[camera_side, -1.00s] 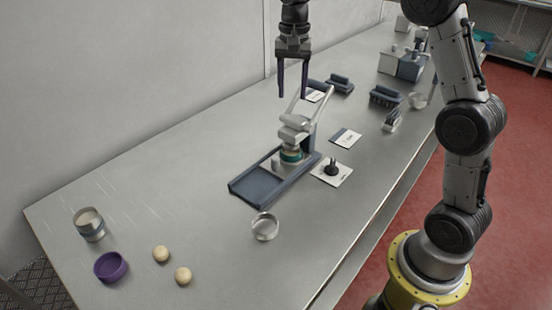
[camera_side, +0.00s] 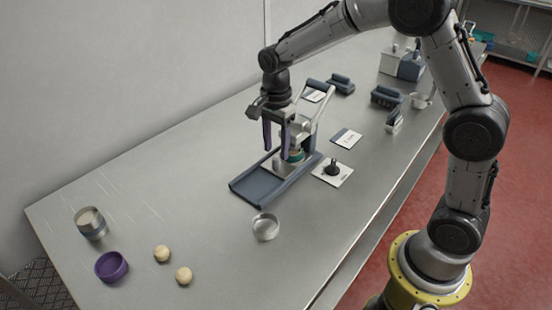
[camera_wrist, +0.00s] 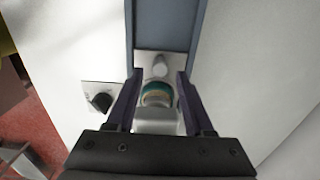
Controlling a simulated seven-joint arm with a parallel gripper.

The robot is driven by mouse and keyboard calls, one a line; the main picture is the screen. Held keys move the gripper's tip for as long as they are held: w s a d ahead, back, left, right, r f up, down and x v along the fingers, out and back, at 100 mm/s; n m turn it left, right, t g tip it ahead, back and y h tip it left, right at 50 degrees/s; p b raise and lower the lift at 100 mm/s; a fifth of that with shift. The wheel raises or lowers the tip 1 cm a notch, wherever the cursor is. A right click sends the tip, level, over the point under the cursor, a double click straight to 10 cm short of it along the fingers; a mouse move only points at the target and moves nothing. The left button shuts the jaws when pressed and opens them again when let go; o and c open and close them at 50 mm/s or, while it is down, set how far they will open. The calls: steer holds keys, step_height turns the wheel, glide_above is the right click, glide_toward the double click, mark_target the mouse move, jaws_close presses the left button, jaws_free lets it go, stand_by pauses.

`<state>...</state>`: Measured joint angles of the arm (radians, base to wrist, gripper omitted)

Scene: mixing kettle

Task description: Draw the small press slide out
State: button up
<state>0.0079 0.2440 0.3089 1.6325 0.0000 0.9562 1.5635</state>
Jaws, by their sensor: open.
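The small press (camera_side: 315,125) stands on the steel table with its grey lever raised. Its blue slide track (camera_side: 262,187) extends toward the front left and is bare there. A pale slide plate with a round knob (camera_wrist: 160,66) shows in the wrist view at the near end of the track. A teal and tan round piece (camera_wrist: 157,93) sits behind the knob, under the press head. My gripper (camera_side: 276,148) is open and points down at the press. In the wrist view its purple fingers (camera_wrist: 154,80) stand on either side of the knob and round piece, and I see no clear contact.
A white card with a black knob (camera_side: 332,170) lies right of the press. A clear ring (camera_side: 265,227) stands in front. The table left of the track is free.

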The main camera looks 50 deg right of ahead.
mark_target(276, 158)
steer(key=shift+f, duration=2.05)
steer(key=shift+f, duration=0.1)
steer(key=shift+c, duration=0.3)
jaws_close()
steer(key=a, duration=1)
steer(key=shift+o, duration=0.6)
jaws_free()
